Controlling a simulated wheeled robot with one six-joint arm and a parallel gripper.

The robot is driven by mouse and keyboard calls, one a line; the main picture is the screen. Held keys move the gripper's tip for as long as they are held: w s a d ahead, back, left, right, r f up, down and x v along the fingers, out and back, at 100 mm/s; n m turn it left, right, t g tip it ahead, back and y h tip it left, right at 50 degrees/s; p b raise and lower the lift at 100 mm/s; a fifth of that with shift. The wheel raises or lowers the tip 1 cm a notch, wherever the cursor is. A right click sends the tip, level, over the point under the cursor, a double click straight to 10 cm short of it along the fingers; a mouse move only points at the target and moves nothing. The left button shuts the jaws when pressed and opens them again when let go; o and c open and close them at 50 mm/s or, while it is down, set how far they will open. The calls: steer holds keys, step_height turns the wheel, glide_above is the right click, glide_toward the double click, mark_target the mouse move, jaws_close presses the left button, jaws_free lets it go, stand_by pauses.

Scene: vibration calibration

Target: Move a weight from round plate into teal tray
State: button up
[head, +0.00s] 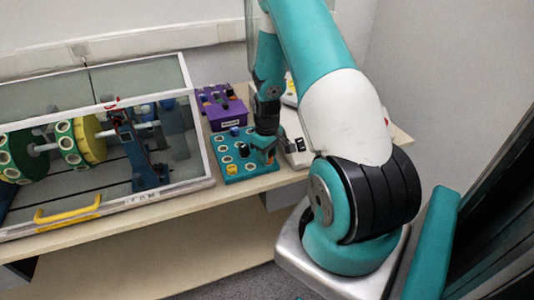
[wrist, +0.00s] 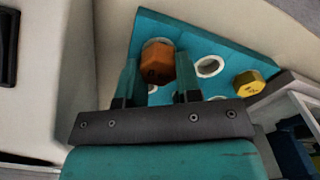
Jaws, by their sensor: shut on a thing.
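The teal tray (head: 232,168) stands on the bench, with white-rimmed holes and several weights in it. My gripper (head: 265,152) is over the right part of the tray, pointing down. In the wrist view my gripper (wrist: 157,72) is shut on an orange weight (wrist: 158,62), held between the fingertips against the tray (wrist: 205,42). I cannot tell whether the weight is seated in a hole. A yellow weight (wrist: 248,83) sits in the tray to the right, and an empty hole (wrist: 209,67) lies between them. A green round plate (head: 22,155) and a yellow-green round plate (head: 82,142) are on a shaft.
A white-framed clear enclosure (head: 205,150) surrounds the plates at the left, with a yellow handle (head: 67,207) in front. A purple box (head: 222,112) stands behind the tray. A pale device (head: 296,145) is close to the right of my gripper. The bench's front edge is near.

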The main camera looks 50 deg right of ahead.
steer(key=shift+f, duration=0.2)
steer(key=o, duration=1)
step_height(320, 180, up, 18)
steer(key=shift+f+b, duration=0.25)
steer(key=shift+b, duration=0.5)
